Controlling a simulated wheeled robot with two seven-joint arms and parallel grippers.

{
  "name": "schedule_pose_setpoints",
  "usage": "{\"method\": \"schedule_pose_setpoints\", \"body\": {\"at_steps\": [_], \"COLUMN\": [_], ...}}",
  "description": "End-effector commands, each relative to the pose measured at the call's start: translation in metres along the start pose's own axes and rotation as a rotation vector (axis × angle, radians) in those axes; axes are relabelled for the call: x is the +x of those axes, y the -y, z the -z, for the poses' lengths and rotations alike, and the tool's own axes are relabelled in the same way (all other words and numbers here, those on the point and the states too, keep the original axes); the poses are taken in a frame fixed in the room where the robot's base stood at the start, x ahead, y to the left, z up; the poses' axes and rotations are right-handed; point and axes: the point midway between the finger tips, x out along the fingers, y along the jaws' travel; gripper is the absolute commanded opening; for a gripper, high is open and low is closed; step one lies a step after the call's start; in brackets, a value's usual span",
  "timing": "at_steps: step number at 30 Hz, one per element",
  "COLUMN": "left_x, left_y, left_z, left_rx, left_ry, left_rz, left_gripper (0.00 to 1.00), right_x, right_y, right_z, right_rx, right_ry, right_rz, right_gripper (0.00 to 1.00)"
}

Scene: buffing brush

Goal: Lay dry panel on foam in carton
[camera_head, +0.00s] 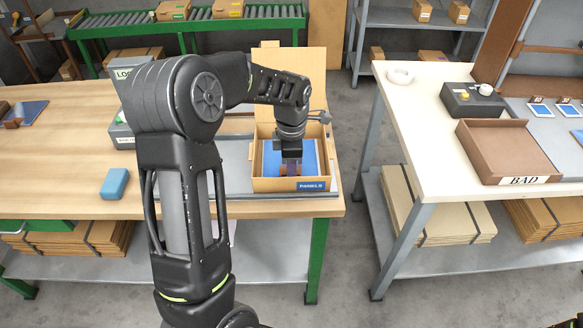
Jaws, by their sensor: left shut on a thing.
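The open carton (262,184), labelled PANELS, stands at the right end of the wooden table with its back flap up. A flat blue surface (308,157) fills much of its inside. My left gripper (291,170) points down into the carton, shut on a small brownish-purple piece low between its fingers. That piece appears to be part of the panel; the gripper hides much of it. I cannot tell foam from panel in there, or whether the panel touches the bottom. My right gripper is out of view.
A blue block (115,184) lies on the wooden table (60,190), left of my arm. A brown tray (500,150) marked BAD sits on the white table at right, near a dark box (472,100). A floor gap separates the tables.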

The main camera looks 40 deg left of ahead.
Motion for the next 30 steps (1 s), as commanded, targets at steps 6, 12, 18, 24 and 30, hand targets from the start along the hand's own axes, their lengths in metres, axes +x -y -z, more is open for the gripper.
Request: {"method": "schedule_pose_setpoints", "body": {"at_steps": [6,12,18,24,30], "left_x": [0.003,0.002,-0.001,-0.019,-0.057], "left_y": [0.000,0.000,0.000,-0.002,-0.001], "left_z": [0.000,0.000,0.000,0.000,0.000], "left_rx": [0.000,0.000,0.000,0.000,0.000], "left_ry": [0.000,0.000,0.000,0.001,0.002], "left_rz": [-0.001,0.000,-0.001,-0.005,-0.006], "left_gripper": [0.13,0.19,0.19,0.19,0.19], "right_x": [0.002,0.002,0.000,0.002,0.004], "right_y": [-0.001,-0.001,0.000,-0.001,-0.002], "right_z": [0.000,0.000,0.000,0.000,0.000], "right_rx": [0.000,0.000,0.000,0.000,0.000], "right_ry": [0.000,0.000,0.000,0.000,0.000], "right_rz": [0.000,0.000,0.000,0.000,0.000], "right_gripper": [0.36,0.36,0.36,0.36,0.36]}}
